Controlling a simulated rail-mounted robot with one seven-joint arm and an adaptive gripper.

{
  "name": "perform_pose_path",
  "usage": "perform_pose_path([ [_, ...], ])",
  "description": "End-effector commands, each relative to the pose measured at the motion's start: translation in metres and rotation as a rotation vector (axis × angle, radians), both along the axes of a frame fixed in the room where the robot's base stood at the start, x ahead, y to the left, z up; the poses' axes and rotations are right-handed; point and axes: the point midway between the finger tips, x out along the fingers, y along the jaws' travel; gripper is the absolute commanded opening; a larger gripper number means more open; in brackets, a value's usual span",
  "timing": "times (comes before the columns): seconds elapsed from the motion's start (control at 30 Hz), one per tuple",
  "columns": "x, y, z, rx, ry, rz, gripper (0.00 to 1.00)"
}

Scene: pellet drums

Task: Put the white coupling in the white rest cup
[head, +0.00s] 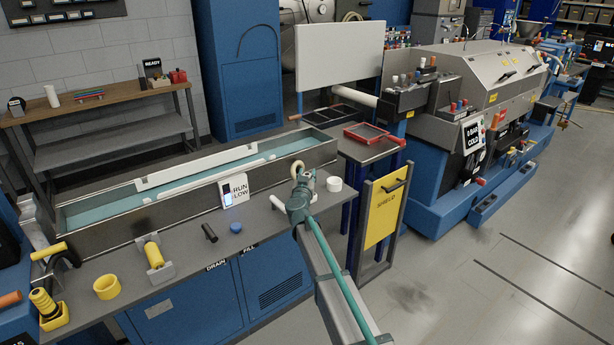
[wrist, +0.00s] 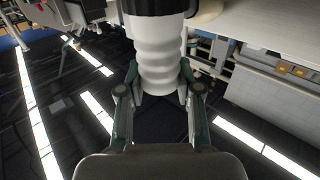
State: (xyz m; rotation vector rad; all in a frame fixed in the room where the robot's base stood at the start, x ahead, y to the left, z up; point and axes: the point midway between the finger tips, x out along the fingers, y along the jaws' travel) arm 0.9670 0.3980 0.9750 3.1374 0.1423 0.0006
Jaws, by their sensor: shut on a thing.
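My gripper (head: 305,185) is over the right end of the grey bench in the head view. In the wrist view my gripper (wrist: 160,100) has its two fingers closed on the sides of the white coupling (wrist: 160,65), a ribbed white cylinder with a black collar at its top edge. In the head view the coupling is mostly hidden by my gripper. The white rest cup (head: 334,184) appears to be the short white round piece on the bench, just right of my gripper. The coupling looks apart from it; the exact gap and height cannot be told.
A pale curved piece (head: 297,168) shows behind my gripper. A long trough (head: 110,225) runs behind.

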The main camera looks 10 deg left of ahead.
Motion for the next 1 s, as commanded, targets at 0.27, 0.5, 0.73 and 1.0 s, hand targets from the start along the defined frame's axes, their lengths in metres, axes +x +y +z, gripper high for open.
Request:
perform_pose_path([
  [0.27, 0.0, 0.0, -0.003, -0.001, 0.0, 0.0, 0.59],
  [0.5, 0.0, 0.0, -0.002, 0.0, 0.0, 0.0, 0.59],
  [0.73, -0.005, -0.001, 0.002, 0.001, 0.0, 0.0, 0.59],
  [1.0, -0.046, -0.005, 0.001, 0.0, 0.0, 0.002, 0.59],
])
